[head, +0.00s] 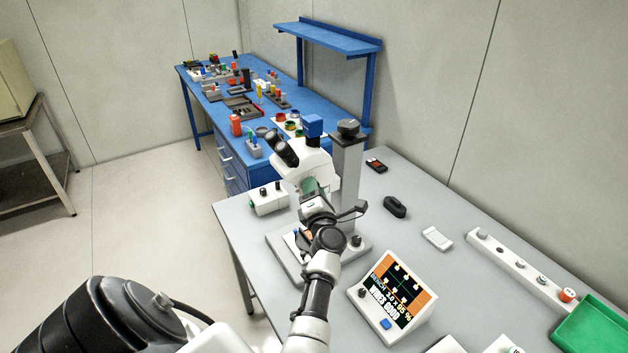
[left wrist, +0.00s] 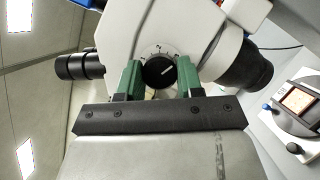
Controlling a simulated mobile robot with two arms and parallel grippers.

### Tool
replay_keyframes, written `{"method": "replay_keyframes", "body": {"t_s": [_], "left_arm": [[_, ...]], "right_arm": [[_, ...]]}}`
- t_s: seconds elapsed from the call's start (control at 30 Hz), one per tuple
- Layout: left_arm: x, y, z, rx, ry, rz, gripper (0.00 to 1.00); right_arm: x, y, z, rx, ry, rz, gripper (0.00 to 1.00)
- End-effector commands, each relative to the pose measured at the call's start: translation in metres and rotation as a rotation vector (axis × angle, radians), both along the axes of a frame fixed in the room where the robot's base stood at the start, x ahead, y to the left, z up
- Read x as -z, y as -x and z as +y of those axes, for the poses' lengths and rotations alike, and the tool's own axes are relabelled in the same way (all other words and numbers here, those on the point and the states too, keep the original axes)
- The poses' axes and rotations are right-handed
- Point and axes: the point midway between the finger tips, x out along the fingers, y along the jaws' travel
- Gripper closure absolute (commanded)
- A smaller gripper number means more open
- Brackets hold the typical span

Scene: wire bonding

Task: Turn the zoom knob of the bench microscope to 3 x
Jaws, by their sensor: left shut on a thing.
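The white bench microscope (head: 302,165) stands on the grey table on a post. Its black zoom knob (left wrist: 158,72) shows in the left wrist view, below a small printed scale. A white line on the knob points to the upper right; the scale numbers are too small to read surely. My left gripper (left wrist: 159,80) has its two green fingers on either side of the knob and is shut on it. In the head view the left gripper (head: 309,186) is at the front of the microscope body, and the knob is hidden. My right gripper is not in view.
A tilted display (head: 393,290) stands on the grey table, right of the microscope base. A white strip with knobs (head: 520,268) and a green tray (head: 592,328) lie farther right. A small white box (head: 268,199) is left of the microscope. A blue bench (head: 284,93) is behind.

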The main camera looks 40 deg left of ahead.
Motion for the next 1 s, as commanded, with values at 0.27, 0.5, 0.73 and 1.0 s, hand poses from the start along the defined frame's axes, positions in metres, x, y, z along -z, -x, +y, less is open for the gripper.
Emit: {"method": "replay_keyframes", "body": {"t_s": [0.27, 0.5, 0.73, 1.0], "left_arm": [[-0.0041, -0.0002, 0.0012, -0.002, -0.021, 0.057, 0.87], [-0.0033, -0.0002, 0.0012, -0.003, -0.024, 0.063, 0.87], [-0.0035, -0.0002, 0.0013, -0.003, -0.024, 0.063, 0.59], [-0.0018, -0.0001, 0.0006, -0.002, -0.022, 0.064, 0.38]], "right_arm": [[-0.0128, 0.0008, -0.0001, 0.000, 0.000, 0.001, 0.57], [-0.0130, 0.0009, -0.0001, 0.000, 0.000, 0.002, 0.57], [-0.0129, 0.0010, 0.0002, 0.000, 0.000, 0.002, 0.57], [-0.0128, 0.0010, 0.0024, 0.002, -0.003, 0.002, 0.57]]}}
